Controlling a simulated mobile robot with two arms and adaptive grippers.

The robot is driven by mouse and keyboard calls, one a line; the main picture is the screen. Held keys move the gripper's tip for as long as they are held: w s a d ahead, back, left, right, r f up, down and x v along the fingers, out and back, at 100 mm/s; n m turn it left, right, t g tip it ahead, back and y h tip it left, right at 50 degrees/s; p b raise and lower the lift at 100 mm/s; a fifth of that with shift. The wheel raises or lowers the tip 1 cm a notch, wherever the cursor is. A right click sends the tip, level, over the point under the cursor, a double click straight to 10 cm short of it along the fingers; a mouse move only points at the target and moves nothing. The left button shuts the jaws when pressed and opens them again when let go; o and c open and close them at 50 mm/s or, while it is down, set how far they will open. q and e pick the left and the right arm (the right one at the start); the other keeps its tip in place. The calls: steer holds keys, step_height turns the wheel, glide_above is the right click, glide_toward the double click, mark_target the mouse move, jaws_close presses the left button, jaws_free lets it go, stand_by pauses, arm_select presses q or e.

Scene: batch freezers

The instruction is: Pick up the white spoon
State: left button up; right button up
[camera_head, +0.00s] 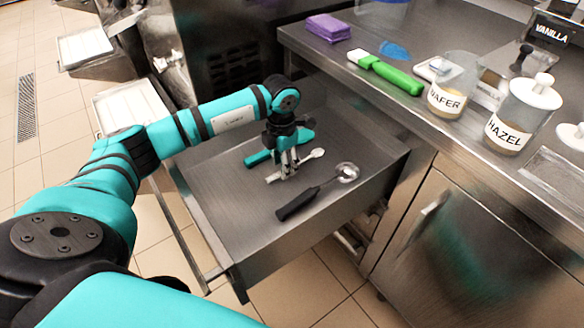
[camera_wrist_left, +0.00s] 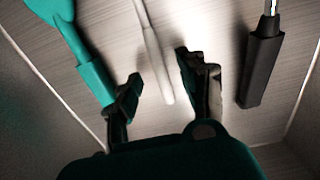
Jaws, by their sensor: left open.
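The white spoon (camera_head: 314,154) lies in the open metal drawer, between a teal utensil and a black-handled scoop. Its handle (camera_wrist_left: 154,52) also shows in the left wrist view, running down between my two fingers. My left gripper (camera_head: 288,168) is open and points down into the drawer over the spoon's handle. In the left wrist view my left gripper (camera_wrist_left: 158,90) has one finger on each side of the handle, with gaps on both sides. I cannot tell the exact height of the fingertips above the drawer floor. My right gripper is not in view.
The teal utensil (camera_wrist_left: 85,60) lies left of the spoon and the black-handled scoop (camera_head: 300,203) right of it. The drawer walls (camera_head: 330,215) surround them. The counter (camera_head: 430,122) above holds labelled jars, a green-handled tool (camera_head: 396,77) and a purple cloth (camera_head: 328,27).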

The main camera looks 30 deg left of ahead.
arm_select(q)
steer(key=shift+f, duration=0.9)
steer(key=shift+c, duration=0.2)
jaws_close()
steer(key=shift+r, duration=0.2)
